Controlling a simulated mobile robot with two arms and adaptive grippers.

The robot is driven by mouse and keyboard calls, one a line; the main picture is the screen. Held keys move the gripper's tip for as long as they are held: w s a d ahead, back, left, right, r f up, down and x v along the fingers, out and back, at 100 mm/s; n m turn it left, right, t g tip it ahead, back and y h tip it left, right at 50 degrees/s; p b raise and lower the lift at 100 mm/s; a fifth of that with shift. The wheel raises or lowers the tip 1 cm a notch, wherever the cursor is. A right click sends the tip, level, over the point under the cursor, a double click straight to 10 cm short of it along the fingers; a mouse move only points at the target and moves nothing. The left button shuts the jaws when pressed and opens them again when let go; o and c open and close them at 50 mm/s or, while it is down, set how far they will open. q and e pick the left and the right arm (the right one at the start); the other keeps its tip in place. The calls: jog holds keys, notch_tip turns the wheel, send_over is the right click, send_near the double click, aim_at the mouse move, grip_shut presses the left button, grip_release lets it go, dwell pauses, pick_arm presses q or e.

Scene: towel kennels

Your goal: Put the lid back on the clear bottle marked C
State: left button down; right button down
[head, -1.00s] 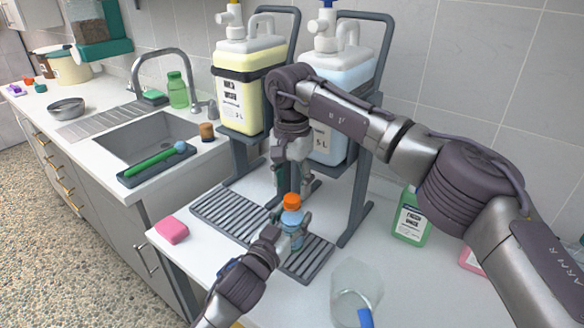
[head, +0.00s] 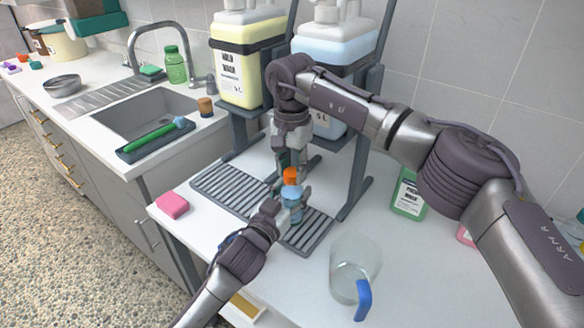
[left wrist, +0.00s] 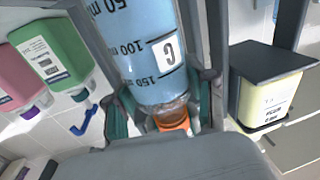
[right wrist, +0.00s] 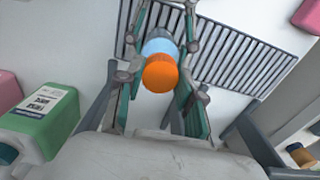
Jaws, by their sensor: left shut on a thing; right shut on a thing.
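The clear bottle (head: 292,205) holds blue liquid and stands upright over the slatted tray. Its C label (left wrist: 167,51) shows upside down in the left wrist view. My left gripper (head: 288,208) is shut around the bottle. The orange lid (head: 291,176) is at the bottle's mouth, and it also shows at the neck in the left wrist view (left wrist: 172,119). My right gripper (head: 290,166) reaches down from above and is shut on the lid. In the right wrist view the lid (right wrist: 160,74) covers part of the bottle. I cannot tell whether the lid is fully seated.
The slatted tray (head: 225,190) lies below. Large yellow (head: 240,75) and pale blue (head: 335,55) containers stand on racks behind. A clear jug (head: 352,262) with a blue handle is at the front right, a green bottle (head: 407,196) behind it. A pink sponge (head: 172,205) is left.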

jog(key=m, duration=0.6)
jog(key=shift+m, duration=0.4)
jog(key=m, duration=0.6)
jog(key=shift+m, duration=0.4)
jog(key=m, duration=0.6)
jog(key=shift+m, duration=0.3)
jog(key=m, duration=0.9)
jog(key=c, duration=0.7)
grip_release()
